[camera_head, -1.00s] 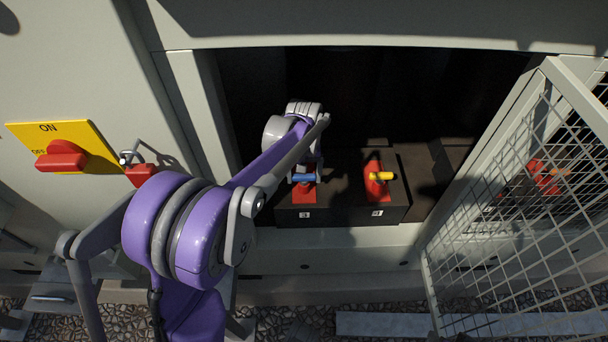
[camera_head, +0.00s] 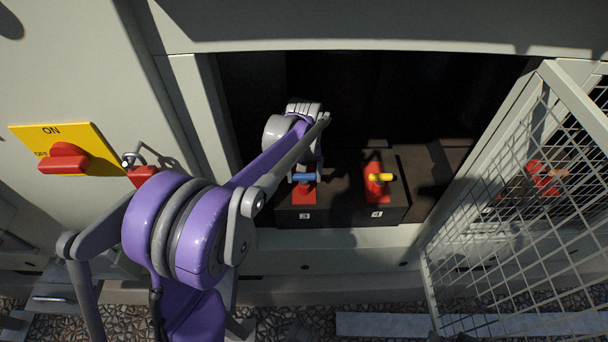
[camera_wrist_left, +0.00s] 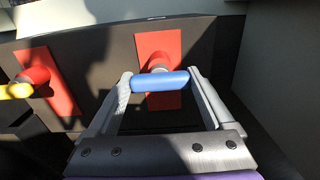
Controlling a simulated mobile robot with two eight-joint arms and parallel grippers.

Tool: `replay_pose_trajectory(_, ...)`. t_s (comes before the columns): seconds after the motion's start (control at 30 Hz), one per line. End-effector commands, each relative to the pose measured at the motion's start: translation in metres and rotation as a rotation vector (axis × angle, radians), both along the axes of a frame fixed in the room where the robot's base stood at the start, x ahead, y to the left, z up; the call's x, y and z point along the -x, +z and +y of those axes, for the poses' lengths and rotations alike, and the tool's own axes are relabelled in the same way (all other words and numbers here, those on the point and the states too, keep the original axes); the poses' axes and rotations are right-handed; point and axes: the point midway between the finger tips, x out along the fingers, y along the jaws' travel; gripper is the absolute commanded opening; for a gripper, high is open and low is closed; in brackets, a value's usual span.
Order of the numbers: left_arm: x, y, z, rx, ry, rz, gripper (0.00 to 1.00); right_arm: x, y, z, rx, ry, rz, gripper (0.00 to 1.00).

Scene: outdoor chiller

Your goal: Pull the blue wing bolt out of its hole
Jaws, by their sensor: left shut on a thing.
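The blue wing bolt (camera_head: 304,177) sits at a red plate (camera_head: 304,194) on the dark box marked 3, inside the opening. In the left wrist view its blue bar (camera_wrist_left: 160,82) lies crosswise between the two fingertips of my left gripper (camera_wrist_left: 160,80), which is shut on it. A pale round piece shows behind the bar, in front of the red plate (camera_wrist_left: 158,46). How deep the bolt sits in its hole cannot be told. In the head view my left gripper (camera_head: 304,172) is mostly hidden by its own wrist. My right gripper is not in view.
A yellow wing bolt (camera_head: 382,177) on a red plate stands to the right, on the box marked 4. A mesh door (camera_head: 520,220) stands open at the right. A yellow panel with a red switch (camera_head: 65,158) and a red padlock (camera_head: 141,175) are at the left.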

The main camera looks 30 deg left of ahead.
Motion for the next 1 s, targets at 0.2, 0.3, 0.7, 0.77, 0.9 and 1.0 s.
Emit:
replay_pose_trajectory(0.2,0.0,0.004,0.0,0.0,0.0,0.0,0.0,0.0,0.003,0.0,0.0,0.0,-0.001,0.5)
replay_pose_trajectory(0.3,0.0,0.005,0.0,0.0,0.0,0.0,0.0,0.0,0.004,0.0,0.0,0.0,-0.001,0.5)
replay_pose_trajectory(0.7,0.0,0.031,0.0,-0.001,0.0,-0.001,0.0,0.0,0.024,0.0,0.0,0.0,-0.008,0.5)
replay_pose_trajectory(0.77,0.0,0.035,0.0,-0.001,0.0,-0.001,0.0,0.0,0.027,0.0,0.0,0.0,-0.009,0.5)
replay_pose_trajectory(0.9,0.0,0.045,0.0,-0.001,0.0,-0.001,0.0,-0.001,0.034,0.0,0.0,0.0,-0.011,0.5)
replay_pose_trajectory(1.0,0.0,0.052,0.0,-0.001,0.0,-0.001,0.0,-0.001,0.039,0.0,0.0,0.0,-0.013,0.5)
